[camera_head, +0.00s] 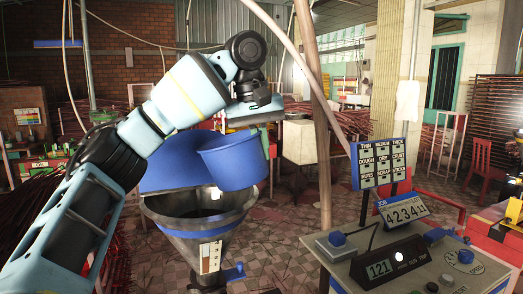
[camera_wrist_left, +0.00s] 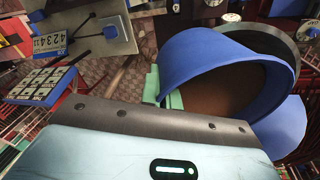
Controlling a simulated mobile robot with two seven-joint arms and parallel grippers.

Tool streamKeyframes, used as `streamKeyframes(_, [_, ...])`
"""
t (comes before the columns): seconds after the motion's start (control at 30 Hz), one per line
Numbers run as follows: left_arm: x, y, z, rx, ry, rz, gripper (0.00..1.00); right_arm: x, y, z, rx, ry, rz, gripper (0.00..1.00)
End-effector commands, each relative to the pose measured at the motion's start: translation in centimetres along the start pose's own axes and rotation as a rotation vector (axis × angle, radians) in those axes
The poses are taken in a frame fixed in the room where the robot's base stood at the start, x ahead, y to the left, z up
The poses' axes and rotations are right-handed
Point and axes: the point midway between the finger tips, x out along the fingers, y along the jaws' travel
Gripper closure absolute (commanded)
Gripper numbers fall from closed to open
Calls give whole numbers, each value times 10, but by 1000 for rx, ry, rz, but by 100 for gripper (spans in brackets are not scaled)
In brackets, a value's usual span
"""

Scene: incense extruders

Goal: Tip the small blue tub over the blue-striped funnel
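The small blue tub (camera_head: 232,167) hangs above the blue-striped funnel (camera_head: 190,240), toward its right side, with its rim slightly tilted down to the left. My left gripper (camera_head: 266,134) is shut on the tub's right wall. In the left wrist view, its pale green fingers (camera_wrist_left: 164,92) meet the edge of the tub (camera_wrist_left: 190,62), and brown shows inside. Whether that brown is loose material or a packed mass is unclear. The funnel's dark open mouth is partly hidden behind the tub. My right gripper is not in view.
A larger blue rounded part (camera_head: 165,168) stands behind the funnel's rim. A control console (camera_head: 400,265) with displays and a blue label board (camera_head: 380,165) stands at the right. A wooden pole (camera_head: 318,120) rises between them. Red incense bundles lie at the left.

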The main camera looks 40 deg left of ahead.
Motion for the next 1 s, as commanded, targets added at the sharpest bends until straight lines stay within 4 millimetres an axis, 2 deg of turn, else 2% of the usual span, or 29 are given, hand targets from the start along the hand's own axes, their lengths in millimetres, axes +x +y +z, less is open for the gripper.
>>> streamKeyframes(0.43, [-10,-1,-1,-20,-14,173,100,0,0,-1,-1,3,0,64])
streamKeyframes(0.7, [-18,-12,-3,-51,-38,450,100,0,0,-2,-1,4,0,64])
streamKeyframes(1.0, [-24,-22,-4,-67,-53,632,100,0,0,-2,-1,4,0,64])
